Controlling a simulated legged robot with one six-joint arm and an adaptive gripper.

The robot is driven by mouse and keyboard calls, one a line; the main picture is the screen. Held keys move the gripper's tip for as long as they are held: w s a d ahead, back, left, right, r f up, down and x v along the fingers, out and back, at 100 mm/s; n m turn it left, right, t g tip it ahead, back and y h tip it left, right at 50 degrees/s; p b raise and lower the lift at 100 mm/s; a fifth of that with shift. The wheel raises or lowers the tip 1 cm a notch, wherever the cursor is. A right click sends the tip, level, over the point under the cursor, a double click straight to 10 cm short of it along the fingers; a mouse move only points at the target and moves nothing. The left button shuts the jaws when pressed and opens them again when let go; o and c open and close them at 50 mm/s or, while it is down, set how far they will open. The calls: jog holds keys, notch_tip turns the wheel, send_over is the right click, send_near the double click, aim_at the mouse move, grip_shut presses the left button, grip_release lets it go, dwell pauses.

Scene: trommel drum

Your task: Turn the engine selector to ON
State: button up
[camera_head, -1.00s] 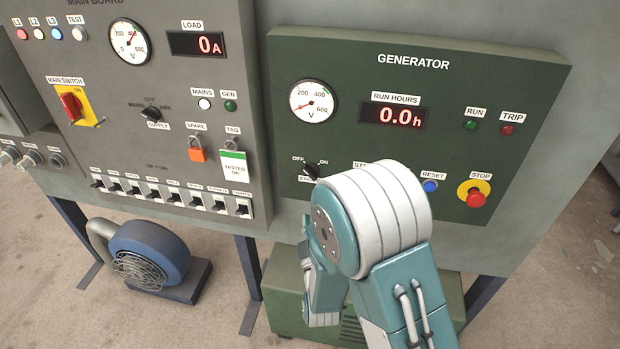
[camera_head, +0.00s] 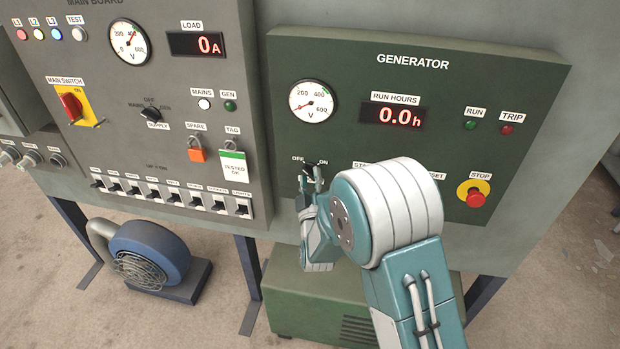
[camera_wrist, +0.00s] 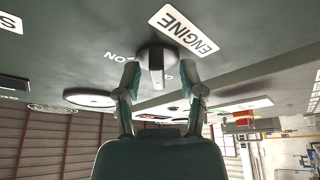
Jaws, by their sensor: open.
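The engine selector (camera_head: 310,167) is a small dark knob on the green generator panel, with OFF at its upper left and ON at its upper right. In the wrist view the selector (camera_wrist: 155,62) shows as a round base with a raised grip, near the ENGINE label (camera_wrist: 184,29). My gripper (camera_head: 311,182) is open right in front of it. In the wrist view my gripper (camera_wrist: 160,80) has one finger on each side of the knob, with gaps visible. The knob's exact pointing direction is hard to tell now; my fingers partly cover it.
The red STOP button (camera_head: 473,196) sits to the right on the same panel. My arm hides the START area and part of the RESET area. The main board (camera_head: 160,90) with its switches stands to the left. RUN HOURS (camera_head: 397,115) reads 0.0.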

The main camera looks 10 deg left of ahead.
grip_shut()
jog(key=shift+m, duration=0.3)
jog(key=m+h, duration=0.1)
jog(key=m, duration=0.1)
jog(key=m+t+h, duration=0.1)
jog(key=m, duration=0.1)
jog(key=shift+a+f+m, duration=0.15)
jog(key=shift+m, duration=0.25)
jog(key=m+h, duration=0.1)
jog(key=m, duration=0.2)
jog(key=m+t+h, duration=0.1)
jog(key=m+h, duration=0.1)
jog(key=m, duration=0.1)
jog(key=shift+a+f+m, duration=0.1)
jog(key=shift+a+m, duration=0.05)
jog(key=shift+m, duration=0.25)
jog(key=m+h, duration=0.2)
jog(key=m, duration=0.1)
jog(key=m+h, duration=0.1)
jog(key=m, duration=0.2)
jog(key=shift+s+a+h, duration=0.1)
jog(key=shift+a+h, duration=0.05)
jog(key=shift+h, duration=0.25)
jog(key=m+g+h, duration=0.1)
jog(key=m, duration=0.2)
jog(key=m+g+h, duration=0.1)
jog(key=m, duration=0.3)
jog(key=shift+h, duration=0.4)
